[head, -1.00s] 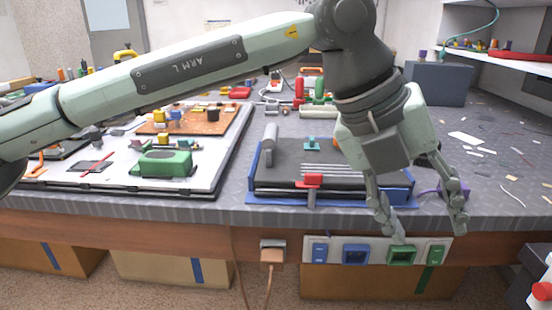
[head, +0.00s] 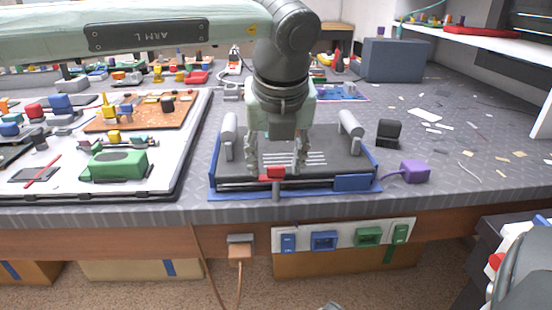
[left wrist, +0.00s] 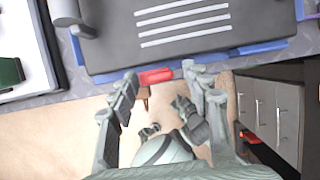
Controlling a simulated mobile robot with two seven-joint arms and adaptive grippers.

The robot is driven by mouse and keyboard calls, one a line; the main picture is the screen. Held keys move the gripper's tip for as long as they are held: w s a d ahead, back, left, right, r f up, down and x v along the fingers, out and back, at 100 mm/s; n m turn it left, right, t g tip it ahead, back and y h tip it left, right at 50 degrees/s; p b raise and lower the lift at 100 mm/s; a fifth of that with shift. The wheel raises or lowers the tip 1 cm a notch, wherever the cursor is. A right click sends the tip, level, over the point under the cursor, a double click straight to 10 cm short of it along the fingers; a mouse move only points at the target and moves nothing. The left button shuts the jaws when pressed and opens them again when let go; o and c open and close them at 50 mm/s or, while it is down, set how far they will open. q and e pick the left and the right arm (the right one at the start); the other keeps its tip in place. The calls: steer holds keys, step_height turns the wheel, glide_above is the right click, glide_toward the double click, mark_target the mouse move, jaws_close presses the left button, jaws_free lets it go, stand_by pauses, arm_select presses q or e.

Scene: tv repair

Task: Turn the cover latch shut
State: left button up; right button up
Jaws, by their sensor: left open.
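The dark cover (head: 330,160) with pale slots lies in a blue-edged frame on the bench. The cover latch is a red piece (head: 276,173) at the middle of its front edge, with a grey stem below it. My left gripper (head: 277,166) points down over the front of the cover, open, its fingers to either side of the red piece. In the left wrist view the red latch (left wrist: 155,76) shows between the fingertips (left wrist: 160,77). I cannot tell whether they touch it. What looks like my right gripper (left wrist: 168,118) shows lower down in that view, its opening unclear.
Two grey cylinders (head: 229,130) (head: 350,126) stand at the cover's sides. A purple plug (head: 414,172) and a black block (head: 388,133) lie to the right. A white board (head: 170,165) with a green part is left. A socket strip (head: 343,236) is on the bench front.

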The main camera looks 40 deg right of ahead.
arm_select(q)
steer(key=shift+f, duration=0.1)
jaws_close()
stand_by(0.3)
